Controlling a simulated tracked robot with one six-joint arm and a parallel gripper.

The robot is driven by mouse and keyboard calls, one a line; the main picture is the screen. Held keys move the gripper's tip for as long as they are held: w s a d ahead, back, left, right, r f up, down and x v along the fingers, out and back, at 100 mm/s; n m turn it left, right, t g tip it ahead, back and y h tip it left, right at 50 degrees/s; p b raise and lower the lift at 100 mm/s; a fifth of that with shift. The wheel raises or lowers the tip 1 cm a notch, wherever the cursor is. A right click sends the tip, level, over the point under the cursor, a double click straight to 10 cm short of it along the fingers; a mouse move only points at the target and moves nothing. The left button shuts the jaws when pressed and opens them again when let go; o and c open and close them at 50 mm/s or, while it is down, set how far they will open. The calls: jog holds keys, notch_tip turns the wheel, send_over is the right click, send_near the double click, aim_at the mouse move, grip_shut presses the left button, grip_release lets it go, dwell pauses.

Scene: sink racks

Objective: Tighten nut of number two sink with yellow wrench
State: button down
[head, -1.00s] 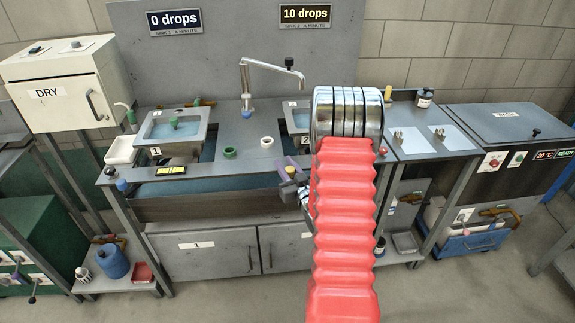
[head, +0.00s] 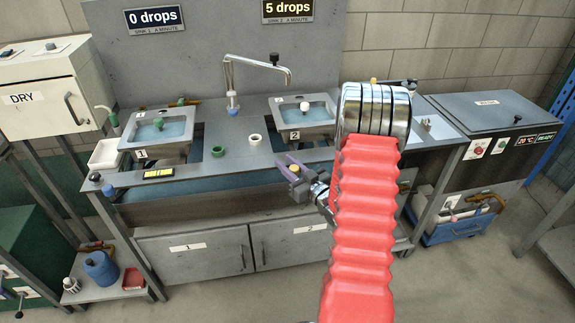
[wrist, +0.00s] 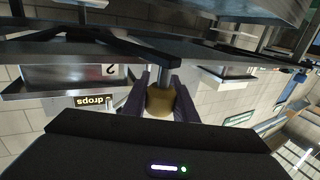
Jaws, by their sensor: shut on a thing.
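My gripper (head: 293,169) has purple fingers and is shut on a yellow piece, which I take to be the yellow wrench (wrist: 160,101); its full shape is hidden. A grey shaft runs from it in the wrist view. The gripper is just in front of the counter edge, below number two sink (head: 318,132). That sink holds blue water and a white ball-topped piece. Its nut cannot be made out. The sink 2 sign (head: 287,10) reads 5 drops. The wrist view is upside down and shows a "2" label (wrist: 110,70).
Sink 1 (head: 165,127) is to the left, its sign (head: 154,19) at 0 drops. A green ring (head: 218,151) and a white ring (head: 255,139) stand on the counter below the tap (head: 232,85). Closed cabinets (head: 195,252) are underneath; the floor in front is clear.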

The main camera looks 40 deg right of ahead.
jog(key=shift+d, duration=0.1)
jog(key=c, duration=1.4)
grip_release()
jog(key=shift+c, duration=0.2)
jog(key=shift+s, duration=0.1)
jog(key=s, duration=1.3)
jog(key=shift+s, duration=0.25)
jog(key=shift+f, duration=0.15)
